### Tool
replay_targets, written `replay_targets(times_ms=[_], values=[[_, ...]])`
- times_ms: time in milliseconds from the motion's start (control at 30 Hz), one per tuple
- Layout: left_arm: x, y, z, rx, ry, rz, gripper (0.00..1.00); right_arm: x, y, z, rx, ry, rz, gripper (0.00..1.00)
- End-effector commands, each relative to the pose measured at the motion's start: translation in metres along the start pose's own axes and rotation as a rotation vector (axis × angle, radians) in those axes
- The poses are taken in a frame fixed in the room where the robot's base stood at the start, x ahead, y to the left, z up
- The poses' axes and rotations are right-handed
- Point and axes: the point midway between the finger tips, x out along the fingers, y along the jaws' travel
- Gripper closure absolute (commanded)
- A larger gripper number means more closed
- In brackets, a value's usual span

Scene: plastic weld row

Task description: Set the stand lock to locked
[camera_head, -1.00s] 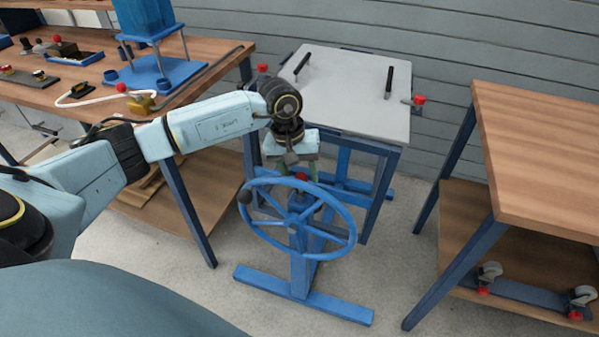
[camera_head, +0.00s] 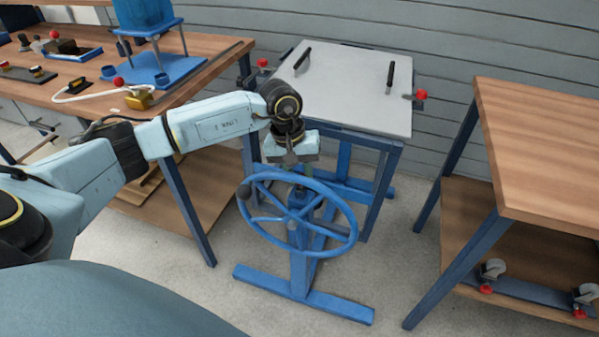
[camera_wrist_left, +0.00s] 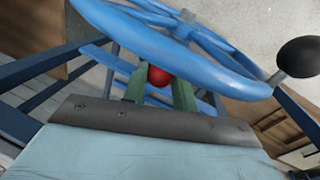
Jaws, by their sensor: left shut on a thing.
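The blue handwheel (camera_head: 347,213) sits tilted on its blue stand (camera_head: 303,272) in the middle of the head view. A red ball knob (camera_wrist_left: 158,76) shows in the left wrist view beneath the wheel rim, between the green fingers of my left gripper (camera_wrist_left: 160,88). The fingers are closed on this knob. In the head view my left gripper (camera_head: 297,174) points down at the far side of the wheel, and the knob is hidden there. I cannot read any lock marking. My right gripper is in neither view.
A black crank knob (camera_wrist_left: 298,57) sits on the wheel rim, near my gripper. A grey-topped table (camera_head: 345,85) stands behind the wheel. Wooden benches stand at left (camera_head: 200,60) and right (camera_head: 545,150). The floor between stand and right bench is clear.

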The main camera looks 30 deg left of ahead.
Motion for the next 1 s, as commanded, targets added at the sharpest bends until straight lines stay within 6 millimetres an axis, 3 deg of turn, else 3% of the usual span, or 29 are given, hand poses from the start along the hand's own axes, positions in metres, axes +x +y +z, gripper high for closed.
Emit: replay_targets(times_ms=[367, 400, 567, 867, 967, 1000], values=[[0.005, -0.001, 0.001, -0.001, -0.002, -0.003, 1.0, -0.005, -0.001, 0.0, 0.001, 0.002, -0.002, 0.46], [0.005, -0.002, 0.001, -0.001, -0.002, -0.003, 0.7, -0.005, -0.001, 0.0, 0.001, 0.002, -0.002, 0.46], [0.005, -0.001, 0.001, -0.001, -0.001, -0.003, 0.5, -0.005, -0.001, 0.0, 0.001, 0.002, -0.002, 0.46], [0.002, -0.001, 0.0, 0.0, 0.0, -0.001, 0.5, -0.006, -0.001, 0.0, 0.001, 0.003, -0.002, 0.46], [-0.007, -0.001, 0.0, -0.001, 0.001, 0.0, 0.5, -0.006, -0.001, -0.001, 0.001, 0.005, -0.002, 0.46], [-0.012, -0.001, -0.001, -0.001, 0.002, 0.0, 0.5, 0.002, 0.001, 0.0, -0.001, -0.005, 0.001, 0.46]])
